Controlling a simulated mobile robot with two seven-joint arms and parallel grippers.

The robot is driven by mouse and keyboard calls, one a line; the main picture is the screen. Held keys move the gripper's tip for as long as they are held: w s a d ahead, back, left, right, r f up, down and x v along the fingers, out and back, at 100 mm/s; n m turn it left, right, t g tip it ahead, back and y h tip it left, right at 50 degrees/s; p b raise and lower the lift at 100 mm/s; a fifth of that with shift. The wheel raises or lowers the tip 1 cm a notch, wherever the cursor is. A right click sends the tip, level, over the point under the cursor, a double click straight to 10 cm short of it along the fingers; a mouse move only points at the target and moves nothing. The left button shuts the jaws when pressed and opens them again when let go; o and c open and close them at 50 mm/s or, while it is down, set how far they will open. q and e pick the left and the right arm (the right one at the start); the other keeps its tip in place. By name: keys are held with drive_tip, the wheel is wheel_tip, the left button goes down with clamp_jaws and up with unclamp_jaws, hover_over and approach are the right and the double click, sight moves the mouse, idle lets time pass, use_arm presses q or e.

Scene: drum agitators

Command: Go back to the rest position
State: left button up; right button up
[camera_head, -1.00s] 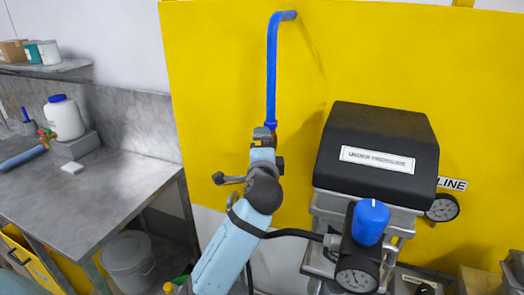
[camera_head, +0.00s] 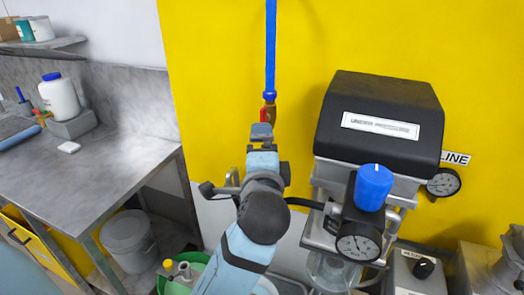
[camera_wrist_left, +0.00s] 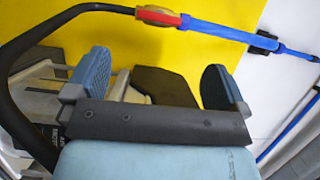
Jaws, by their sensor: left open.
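My left gripper (camera_wrist_left: 162,88) is open and empty in the left wrist view, its two blue-grey finger pads set wide apart. In the head view the left gripper (camera_head: 262,130) shows from behind at the end of my light blue arm, in front of the yellow panel and below the blue pipe (camera_head: 270,50). A brass valve with a red handle (camera_head: 268,108) sits at the pipe's lower end, just beyond the gripper; whether they touch is hard to tell here. The valve also shows in the left wrist view (camera_wrist_left: 158,15), outside the fingers. My right gripper is not in view.
A black-covered machine (camera_head: 380,115) with a blue knob (camera_head: 373,187) and a gauge (camera_head: 359,246) stands close on the right. A metal bench (camera_head: 110,185) with a white bottle (camera_head: 60,98) is on the left. A grey bucket (camera_head: 128,240) stands under it. A black hose (camera_wrist_left: 30,75) curves beside the wrist.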

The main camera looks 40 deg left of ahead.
use_arm(q)
drive_tip(key=s+d+f+h, duration=0.1)
drive_tip(key=d+f+h, duration=0.3)
drive_tip(key=f, duration=0.8)
drive_tip(key=d+f+h, duration=0.3)
drive_tip(key=f+h, duration=0.2)
drive_tip(key=f, duration=0.7)
drive_tip(key=s+d+f+n+g+h, duration=0.2)
drive_tip(key=s+f+n, duration=0.5)
drive_tip(key=s+f, duration=0.7)
wheel_tip(320, 180, down, 4)
drive_tip(key=g+h, duration=0.1)
drive_tip(key=h, duration=0.1)
drive_tip(key=shift+s+d+n+g+h+p, duration=0.15)
drive_tip(key=shift+s+n+g+h+p, duration=0.15)
drive_tip(key=shift+h, duration=0.1)
